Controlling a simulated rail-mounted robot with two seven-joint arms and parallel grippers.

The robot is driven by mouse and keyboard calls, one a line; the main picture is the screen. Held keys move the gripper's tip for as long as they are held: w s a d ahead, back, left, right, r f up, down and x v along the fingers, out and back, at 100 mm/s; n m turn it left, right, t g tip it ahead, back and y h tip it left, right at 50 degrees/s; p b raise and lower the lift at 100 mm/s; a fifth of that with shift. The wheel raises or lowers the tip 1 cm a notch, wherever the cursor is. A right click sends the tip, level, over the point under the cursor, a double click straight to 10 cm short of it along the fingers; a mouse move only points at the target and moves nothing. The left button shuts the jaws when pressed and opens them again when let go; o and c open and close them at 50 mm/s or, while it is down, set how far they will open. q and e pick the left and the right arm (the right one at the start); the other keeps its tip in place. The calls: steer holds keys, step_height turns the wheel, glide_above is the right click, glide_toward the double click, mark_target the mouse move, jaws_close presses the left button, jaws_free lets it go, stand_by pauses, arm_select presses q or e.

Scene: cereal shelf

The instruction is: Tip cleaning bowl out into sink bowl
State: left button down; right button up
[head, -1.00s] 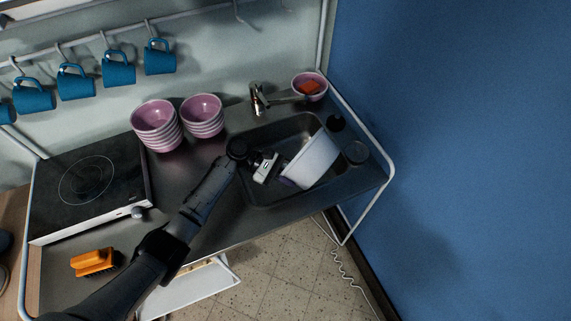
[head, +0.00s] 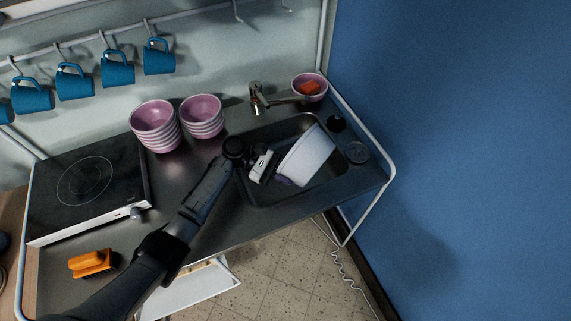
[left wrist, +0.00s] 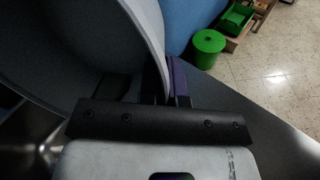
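The cleaning bowl (head: 310,156), white outside, is tilted on its side over the sink bowl (head: 262,132), a dark metal basin. My left gripper (head: 282,178) is at the bowl's left side, shut on its rim. In the left wrist view the cleaning bowl (left wrist: 100,45) fills the upper left, its wall between the fingers of the left gripper (left wrist: 150,88). My right gripper is not in view.
Two stacks of pink bowls (head: 157,127) stand left of the sink, below hanging blue mugs (head: 117,69). A faucet (head: 258,98) and a pink bowl with an orange item (head: 309,87) are behind it. An orange brush (head: 91,263) lies front left, near the hob (head: 85,184).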

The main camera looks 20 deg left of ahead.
arm_select(q)
steer(key=shift+a+r, duration=0.1)
steer(key=shift+w+a, duration=0.15)
steer(key=shift+a, duration=0.05)
steer(key=shift+h, duration=0.3)
steer(key=shift+a+r, duration=0.1)
